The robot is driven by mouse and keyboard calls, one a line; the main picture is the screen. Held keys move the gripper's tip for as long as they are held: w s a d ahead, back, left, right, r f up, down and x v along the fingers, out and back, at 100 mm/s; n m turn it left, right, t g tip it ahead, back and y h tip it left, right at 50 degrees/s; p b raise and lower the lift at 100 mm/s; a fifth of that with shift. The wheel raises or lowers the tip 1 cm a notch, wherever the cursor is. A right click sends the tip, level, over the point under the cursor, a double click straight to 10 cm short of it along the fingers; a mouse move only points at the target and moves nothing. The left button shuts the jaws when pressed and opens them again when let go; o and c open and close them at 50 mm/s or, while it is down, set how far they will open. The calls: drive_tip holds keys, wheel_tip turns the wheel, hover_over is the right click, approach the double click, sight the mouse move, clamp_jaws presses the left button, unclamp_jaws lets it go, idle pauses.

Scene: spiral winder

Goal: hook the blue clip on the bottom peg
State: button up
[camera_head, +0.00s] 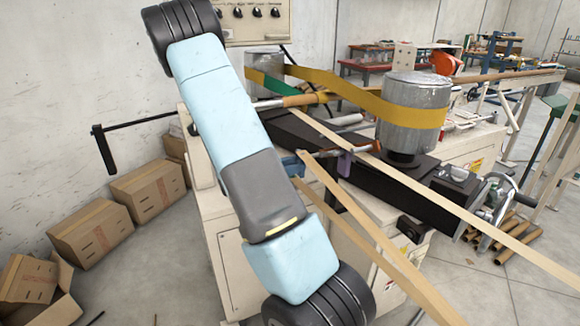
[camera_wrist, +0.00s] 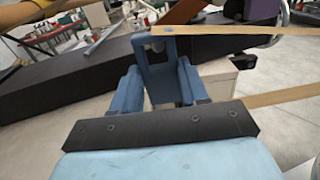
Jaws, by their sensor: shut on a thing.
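In the wrist view my gripper (camera_wrist: 158,88) is shut, its two blue fingers on either side of the blue clip (camera_wrist: 160,72). The clip is an upright bracket with an opening near its top. It stands close to a tan strip that crosses at its upper end; I cannot tell whether they touch. In the head view my arm hides most of the gripper and clip. A small blue part (camera_head: 292,165) shows beside the arm, at the machine's black beam. I cannot clearly pick out the bottom peg in either view.
The black beam (camera_head: 410,193) of the winder runs past the gripper. A steel drum (camera_head: 415,92) with a yellow band stands above it. Long tan strips (camera_head: 440,205) cross in front. A purple part (camera_head: 344,164) sits near the blue part. Cardboard boxes (camera_head: 92,232) lie at left.

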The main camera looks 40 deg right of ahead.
drive_tip(key=f+x, duration=0.1)
drive_tip(key=x, duration=0.5)
drive_tip(key=shift+d, duration=0.2)
idle(0.7)
drive_tip(key=shift+s, duration=0.1)
idle(0.6)
drive_tip(key=o, duration=1.1)
drive_tip(key=v, duration=1.3)
drive_tip(key=shift+a+f, duration=0.1)
drive_tip(key=shift+a, duration=0.25)
